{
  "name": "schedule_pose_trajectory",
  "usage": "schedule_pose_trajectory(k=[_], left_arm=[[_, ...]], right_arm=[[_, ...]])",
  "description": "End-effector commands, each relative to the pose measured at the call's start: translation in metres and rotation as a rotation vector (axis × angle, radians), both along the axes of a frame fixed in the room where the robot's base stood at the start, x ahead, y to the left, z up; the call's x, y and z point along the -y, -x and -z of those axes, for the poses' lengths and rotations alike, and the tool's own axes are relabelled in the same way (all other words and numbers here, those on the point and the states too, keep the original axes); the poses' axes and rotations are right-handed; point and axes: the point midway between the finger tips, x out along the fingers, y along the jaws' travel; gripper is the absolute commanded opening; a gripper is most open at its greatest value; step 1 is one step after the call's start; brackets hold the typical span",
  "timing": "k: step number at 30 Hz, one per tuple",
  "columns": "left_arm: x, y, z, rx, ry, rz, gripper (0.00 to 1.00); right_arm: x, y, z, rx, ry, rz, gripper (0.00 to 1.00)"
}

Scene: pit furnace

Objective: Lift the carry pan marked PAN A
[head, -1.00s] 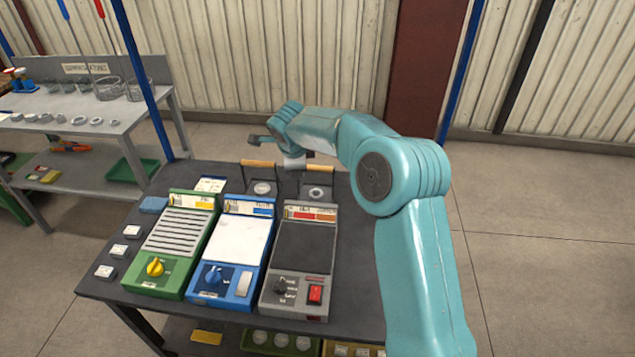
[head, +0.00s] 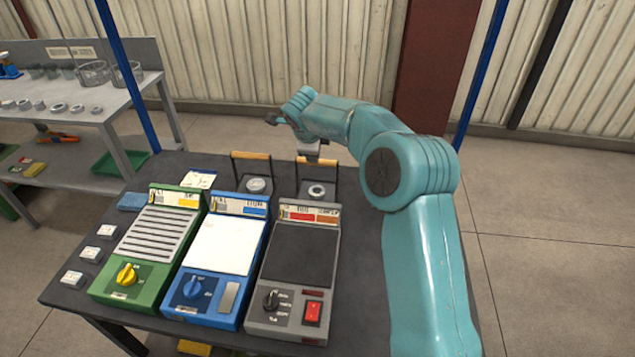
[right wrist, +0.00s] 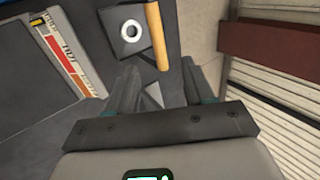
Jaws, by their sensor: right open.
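Two dark carry pans with upright wire bails and wooden grips stand at the back of the dark table. The left pan (head: 243,192) and the right pan (head: 305,196) each hold a pale round piece. I cannot read a PAN A mark on either. My right gripper (head: 315,151) is just above and behind the right pan's wooden grip (head: 317,161). In the right wrist view the gripper (right wrist: 158,76) is open and empty, with the wooden grip (right wrist: 156,35) ahead of and between its fingertips. A pan (right wrist: 124,40) with a white ring shows there too. My left gripper is out of view.
Green (head: 147,245), blue (head: 215,260) and grey (head: 293,272) instruments fill the table in front of the pans. Small white blocks and a blue pad (head: 133,201) lie at the left. A shelf bench (head: 150,92) with glassware stands behind left.

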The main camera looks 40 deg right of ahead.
Motion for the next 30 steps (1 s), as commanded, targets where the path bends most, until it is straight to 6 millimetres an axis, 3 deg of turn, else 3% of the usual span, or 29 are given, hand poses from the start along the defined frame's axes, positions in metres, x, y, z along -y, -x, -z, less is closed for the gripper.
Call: schedule_pose_trajectory(k=[9, 17, 23, 30], left_arm=[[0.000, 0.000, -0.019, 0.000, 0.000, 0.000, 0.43], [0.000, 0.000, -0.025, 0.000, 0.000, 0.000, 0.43], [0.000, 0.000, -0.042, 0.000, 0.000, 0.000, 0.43], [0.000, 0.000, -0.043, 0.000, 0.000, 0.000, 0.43]], right_arm=[[0.029, -0.023, 0.059, -0.003, -0.002, 0.001, 0.52], [0.041, -0.033, 0.079, -0.001, -0.002, 0.000, 0.52], [0.053, -0.044, 0.103, -0.003, -0.001, 0.001, 0.52], [0.062, -0.051, 0.121, 0.000, 0.000, 0.001, 0.52]])
